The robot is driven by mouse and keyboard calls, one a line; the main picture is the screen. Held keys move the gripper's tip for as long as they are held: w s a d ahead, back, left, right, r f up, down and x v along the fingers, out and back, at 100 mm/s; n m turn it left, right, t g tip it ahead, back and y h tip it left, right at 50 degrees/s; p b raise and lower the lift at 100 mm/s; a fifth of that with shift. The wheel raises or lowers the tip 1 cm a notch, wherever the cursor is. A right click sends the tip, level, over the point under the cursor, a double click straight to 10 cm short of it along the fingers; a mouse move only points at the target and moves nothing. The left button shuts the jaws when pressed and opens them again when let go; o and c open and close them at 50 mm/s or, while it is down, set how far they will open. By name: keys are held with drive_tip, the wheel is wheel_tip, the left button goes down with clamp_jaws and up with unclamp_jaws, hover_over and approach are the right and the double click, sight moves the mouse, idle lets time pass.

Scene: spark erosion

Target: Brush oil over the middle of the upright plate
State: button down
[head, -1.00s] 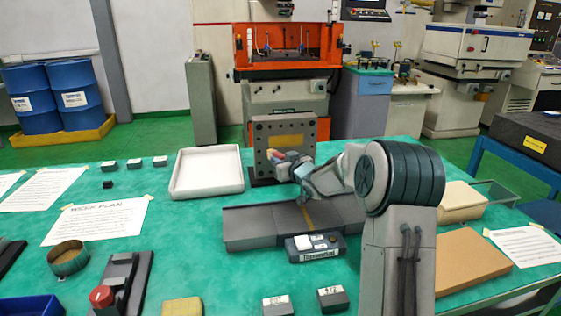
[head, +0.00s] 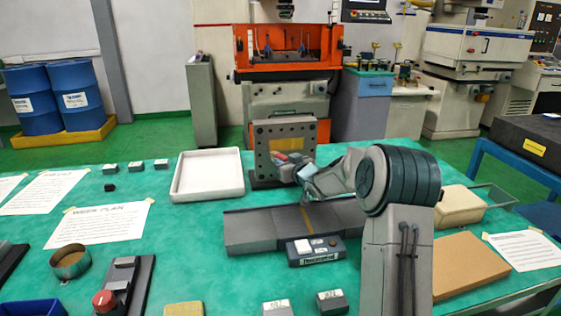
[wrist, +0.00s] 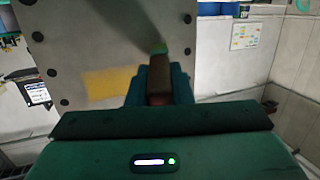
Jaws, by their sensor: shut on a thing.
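The upright plate (head: 264,132) is a grey slab with bolt holes along its edges and a yellowish patch in the middle. It stands at the back of the green table and fills the left of the wrist view (wrist: 62,55). My gripper (head: 293,163) is in front of its lower middle, shut on a brush with a reddish-brown handle (wrist: 160,78). The brush's green end (wrist: 160,48) points at the plate, right of the patch. A dark, blurred streak crosses the plate's upper part; I cannot tell if it is oil or shadow. Contact between brush and plate is unclear.
A white tray (head: 208,195) lies left of the plate. A low dark grey block (head: 250,230) and a small switch box (head: 316,261) lie in front, below my arm. A tan box (head: 460,203) and brown board (head: 468,265) lie right.

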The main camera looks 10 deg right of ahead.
drive_tip(key=shift+d+p, duration=3.25)
drive_tip(key=shift+d, duration=2.25)
drive_tip(key=shift+a+b, duration=2.8)
drive_tip(key=shift+a, duration=2.45)
drive_tip(key=shift+a+r+b, duration=0.15)
drive_tip(key=shift+a+b, duration=0.2)
drive_tip(key=shift+a, duration=0.55)
drive_tip(key=shift+s+b, duration=0.95)
drive_tip(key=shift+s, duration=1.95)
